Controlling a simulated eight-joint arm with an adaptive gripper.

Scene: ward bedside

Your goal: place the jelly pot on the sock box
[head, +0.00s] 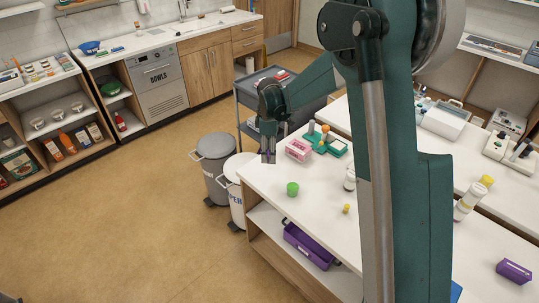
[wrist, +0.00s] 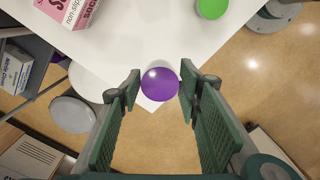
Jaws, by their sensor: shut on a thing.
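The sock box is a small pink and white box (head: 298,150) standing on the white table, left of a green tray in the head view. In the wrist view the box (wrist: 72,10) is at the top left, marked "non-slip". My gripper (head: 268,155) is at the table's far left corner, left of the box and apart from it. Its fingers are closed on a round purple pot (wrist: 160,84), seen from above between the fingertips. I take this for the jelly pot, but no label shows. It appears held above the table's corner.
A green pot (head: 292,189) stands near the table's left edge; it also shows in the wrist view (wrist: 211,8). The green tray (head: 337,148) holds several small items. Two lidded bins (head: 213,165) stand left of the table. Bare tabletop lies in front of the box.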

